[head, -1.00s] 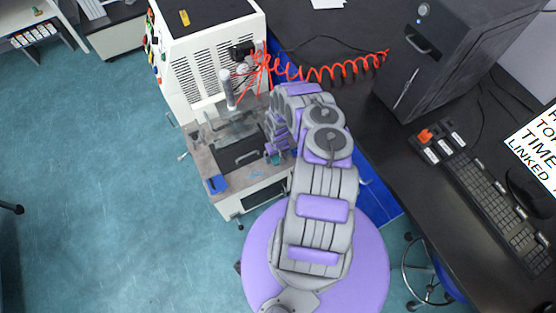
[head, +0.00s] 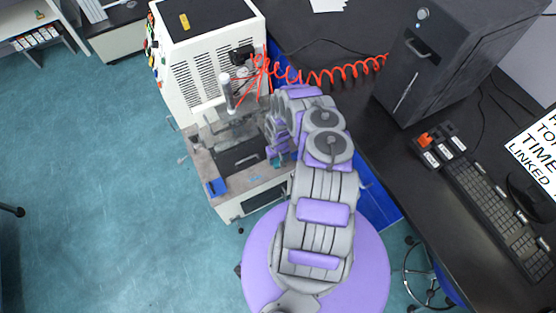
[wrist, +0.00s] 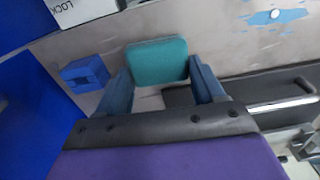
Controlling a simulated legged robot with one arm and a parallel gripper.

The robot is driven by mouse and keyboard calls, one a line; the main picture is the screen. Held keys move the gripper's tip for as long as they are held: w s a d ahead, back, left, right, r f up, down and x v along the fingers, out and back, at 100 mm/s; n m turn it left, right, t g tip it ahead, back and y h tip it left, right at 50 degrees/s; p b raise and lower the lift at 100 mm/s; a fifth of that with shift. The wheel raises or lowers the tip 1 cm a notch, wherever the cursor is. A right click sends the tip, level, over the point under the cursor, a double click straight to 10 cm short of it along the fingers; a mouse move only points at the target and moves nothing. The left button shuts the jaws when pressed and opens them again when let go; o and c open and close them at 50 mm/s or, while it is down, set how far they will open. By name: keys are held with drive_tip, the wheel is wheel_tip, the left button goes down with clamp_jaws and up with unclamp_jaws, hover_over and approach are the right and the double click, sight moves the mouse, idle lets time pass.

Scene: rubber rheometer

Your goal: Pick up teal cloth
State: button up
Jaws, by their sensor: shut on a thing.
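The teal cloth (wrist: 158,61) is a rounded, folded-looking pad between my gripper's two blue fingers in the wrist view. My gripper (wrist: 162,85) is shut on it, with the cloth reaching past the fingertips. In the head view my gripper (head: 275,155) is over the right part of the machine's worktop, and the cloth (head: 274,162) shows only as a small teal patch, mostly hidden by my arm. I cannot tell from these views how far the cloth is above the worktop.
A blue block (head: 216,187) sits on the worktop's front left corner. A dark block with a handle (head: 237,157) stands beside my gripper. The white machine (head: 210,60) rises behind, with a red coiled hose (head: 330,72). A black desk (head: 400,150) is at right.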

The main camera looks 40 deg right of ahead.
wheel_tip(320, 180, up, 4)
drive_tip(key=shift+w+r+p, duration=0.1)
drive_tip(key=shift+p, duration=0.9)
drive_tip(key=s+a+b, duration=0.1)
drive_tip(key=s+a, duration=0.2)
drive_tip(key=a, duration=0.4)
drive_tip(key=s+a+b, duration=0.1)
drive_tip(key=s+a, duration=0.2)
drive_tip(key=a, duration=0.5)
drive_tip(key=shift+s+r, duration=0.15)
drive_tip(key=shift+r, duration=0.2)
